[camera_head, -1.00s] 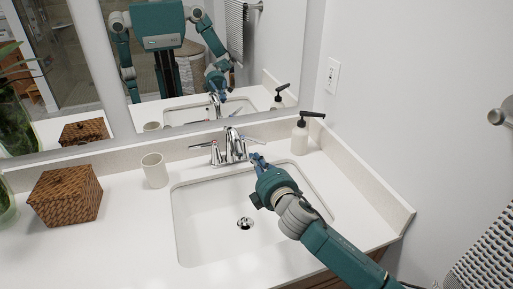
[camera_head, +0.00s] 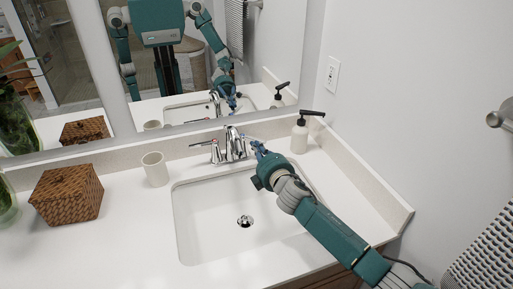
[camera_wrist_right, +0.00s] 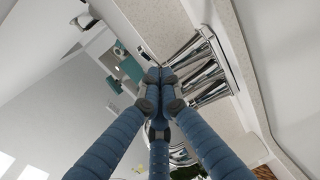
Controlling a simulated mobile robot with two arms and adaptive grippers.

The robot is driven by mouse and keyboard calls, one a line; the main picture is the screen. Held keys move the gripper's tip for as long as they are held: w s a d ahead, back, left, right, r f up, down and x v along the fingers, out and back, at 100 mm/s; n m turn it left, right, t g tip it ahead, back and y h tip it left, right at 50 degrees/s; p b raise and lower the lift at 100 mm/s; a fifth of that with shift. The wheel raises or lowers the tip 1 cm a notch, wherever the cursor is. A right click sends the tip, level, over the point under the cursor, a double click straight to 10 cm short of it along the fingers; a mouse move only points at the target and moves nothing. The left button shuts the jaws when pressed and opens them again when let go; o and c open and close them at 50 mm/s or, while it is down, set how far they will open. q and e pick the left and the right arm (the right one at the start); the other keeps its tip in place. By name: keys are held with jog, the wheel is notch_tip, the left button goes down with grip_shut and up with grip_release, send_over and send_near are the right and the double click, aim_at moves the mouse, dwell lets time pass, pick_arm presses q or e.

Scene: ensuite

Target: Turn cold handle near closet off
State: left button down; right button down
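The chrome faucet (camera_head: 232,147) stands behind the sink, with a lever handle on each side. The left handle (camera_head: 203,144) points out to the left. The right handle (camera_head: 251,138) points right, its outer end close to my right gripper (camera_head: 257,146). In the right wrist view, the blue fingers of my right gripper (camera_wrist_right: 158,78) come together at their tips, with chrome faucet parts (camera_wrist_right: 198,68) just beyond and to the right. I see nothing clearly held between the fingers; contact with the handle cannot be told. My left gripper is not directly in view.
The white sink (camera_head: 205,225) lies under my right arm. A soap dispenser (camera_head: 299,138) stands right of the faucet, close to my gripper. A cup (camera_head: 155,170) and a woven box (camera_head: 67,194) stand left. A mirror (camera_head: 195,60) is behind; a wall closes the right side.

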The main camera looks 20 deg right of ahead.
jog(key=shift+w+d, duration=0.2)
jog(key=shift+d, duration=0.3)
jog(key=shift+w+d, duration=0.4)
jog(key=shift+d, duration=0.35)
jog(key=shift+w+d, duration=0.55)
jog(key=shift+d, duration=0.1)
jog(key=shift+w+d, duration=0.4)
jog(key=shift+w, duration=0.2)
pick_arm(q)
jog(key=shift+w+d+r, duration=0.1)
jog(key=shift+w+d, duration=0.5)
jog(key=shift+w, duration=0.3)
pick_arm(e)
jog(key=shift+w+d, duration=0.3)
jog(key=shift+w, duration=0.2)
pick_arm(q)
jog(key=shift+r, duration=0.1)
